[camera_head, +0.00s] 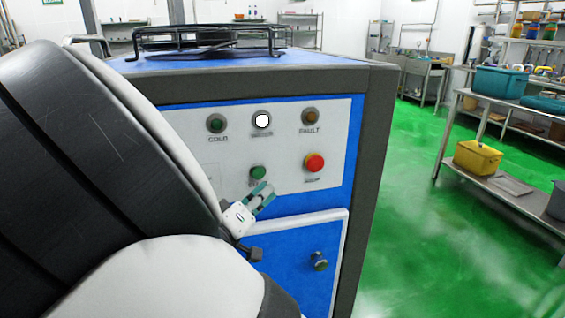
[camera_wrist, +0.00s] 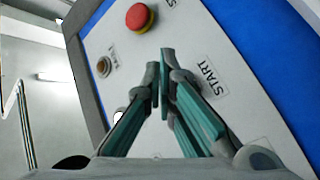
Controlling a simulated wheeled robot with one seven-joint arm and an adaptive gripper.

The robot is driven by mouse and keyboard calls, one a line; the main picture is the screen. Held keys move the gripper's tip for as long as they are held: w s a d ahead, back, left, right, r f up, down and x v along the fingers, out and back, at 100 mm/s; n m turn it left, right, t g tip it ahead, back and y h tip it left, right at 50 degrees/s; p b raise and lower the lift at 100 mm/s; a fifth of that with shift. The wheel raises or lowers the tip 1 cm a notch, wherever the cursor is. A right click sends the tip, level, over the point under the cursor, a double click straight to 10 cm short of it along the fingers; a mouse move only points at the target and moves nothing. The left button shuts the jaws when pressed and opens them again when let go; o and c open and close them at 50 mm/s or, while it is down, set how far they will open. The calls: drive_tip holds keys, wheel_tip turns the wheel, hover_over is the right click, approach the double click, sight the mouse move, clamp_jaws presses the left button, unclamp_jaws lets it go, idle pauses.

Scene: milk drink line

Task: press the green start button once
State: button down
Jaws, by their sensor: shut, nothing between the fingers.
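In the wrist view, my gripper (camera_wrist: 161,75) is shut and empty, pointing at the panel beside the START label (camera_wrist: 208,79). The green button itself is hidden behind the fingers there. I cannot tell whether the fingertips touch it.
A red stop button (camera_head: 314,162) sits right of the green one; it also shows in the wrist view (camera_wrist: 138,17). Above are a green COLD lamp (camera_head: 215,124), a lit white lamp (camera_head: 262,120) and an amber FAULT lamp (camera_head: 310,116). A door with a knob (camera_head: 319,261) is below.

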drive_tip(key=shift+w+a+b, duration=0.2)
drive_tip(key=shift+w+b, duration=0.1)
drive_tip(key=shift+w, duration=0.35)
drive_tip(key=shift+w+a+b, duration=0.2)
drive_tip(key=shift+w+b, duration=0.05)
drive_tip(key=shift+w, duration=0.4)
idle(0.5)
drive_tip(key=shift+w+a+b, duration=0.15)
drive_tip(key=shift+w+b, duration=0.2)
drive_tip(key=shift+w, duration=0.05)
drive_tip(key=shift+w+a+b, duration=0.1)
drive_tip(key=shift+w+b, duration=0.2)
drive_tip(key=shift+w, duration=0.15)
idle(0.6)
drive_tip(key=shift+s, duration=0.15)
drive_tip(key=shift+s+d, duration=0.25)
drive_tip(key=shift+s, duration=0.45)
drive_tip(key=shift+s, duration=0.1)
drive_tip(key=s, duration=0.2)
drive_tip(key=s+d, duration=0.1)
drive_tip(key=s, duration=0.1)
drive_tip(key=shift+s+d, duration=0.15)
drive_tip(key=shift+s, duration=0.2)
